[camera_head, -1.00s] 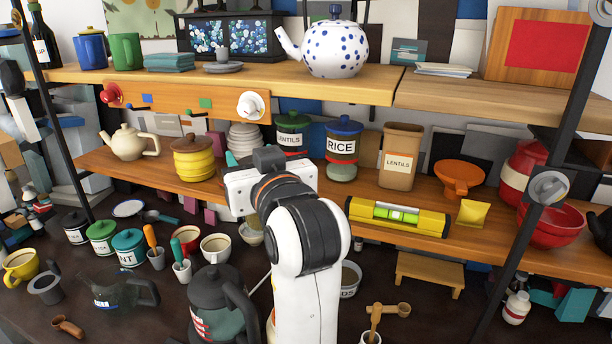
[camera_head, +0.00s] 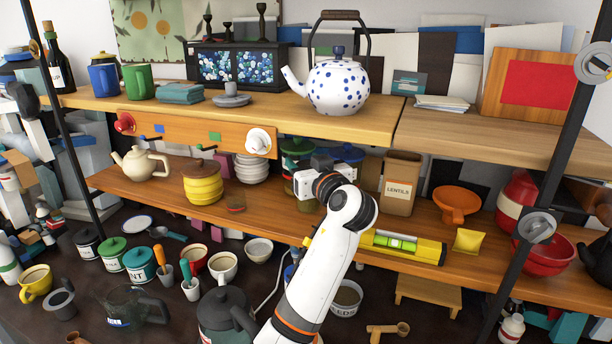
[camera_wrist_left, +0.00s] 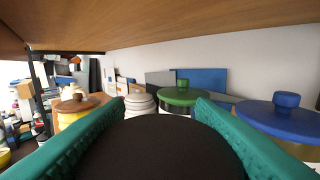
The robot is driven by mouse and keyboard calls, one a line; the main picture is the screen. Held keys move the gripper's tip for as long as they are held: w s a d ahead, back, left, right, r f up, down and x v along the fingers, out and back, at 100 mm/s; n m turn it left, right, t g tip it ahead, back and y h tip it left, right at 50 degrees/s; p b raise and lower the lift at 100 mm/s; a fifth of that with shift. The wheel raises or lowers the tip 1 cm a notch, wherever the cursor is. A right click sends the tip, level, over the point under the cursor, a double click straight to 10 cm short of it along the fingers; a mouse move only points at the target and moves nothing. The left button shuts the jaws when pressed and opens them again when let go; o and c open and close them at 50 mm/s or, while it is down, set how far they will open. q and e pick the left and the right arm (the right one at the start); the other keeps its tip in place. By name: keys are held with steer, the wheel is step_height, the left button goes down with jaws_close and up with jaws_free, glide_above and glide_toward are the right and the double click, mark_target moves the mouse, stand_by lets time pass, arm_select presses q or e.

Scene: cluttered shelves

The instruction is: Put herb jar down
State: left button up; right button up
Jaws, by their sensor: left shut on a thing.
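My left gripper (camera_head: 308,185) reaches in over the middle shelf (camera_head: 140,188), in front of the green-lidded and blue-lidded jars. Its fingers are hidden from the head camera behind my own wrist. In the left wrist view, its teal fingers (camera_wrist_left: 160,125) are shut on a jar with a wide, dark round top (camera_wrist_left: 165,150), taken to be the herb jar. That view does not show the jar's base, so I cannot tell whether it touches the shelf. My right gripper is not in view.
The yellow jar (camera_head: 203,185) and white stacked bowls (camera_head: 250,168) stand left of my gripper. The green-lidded jar (camera_wrist_left: 182,97) and blue-lidded jar (camera_wrist_left: 285,118) are close behind. A lentils canister (camera_head: 400,185) and yellow level (camera_head: 405,245) are to the right. The upper shelf (camera_head: 330,120) hangs overhead.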

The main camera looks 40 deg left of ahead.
arm_select(q)
step_height(320, 180, down, 4)
steer(key=shift+s+r+p, duration=0.1)
steer(key=shift+p, duration=1)
steer(key=shift+w+a+f, duration=0.1)
steer(key=shift+w+f, duration=0.1)
steer(key=shift+f, duration=0.15)
steer(key=shift+f+b, duration=0.2)
steer(key=shift+b, duration=0.15)
steer(key=o, duration=1.5)
steer(key=shift+r, duration=0.15)
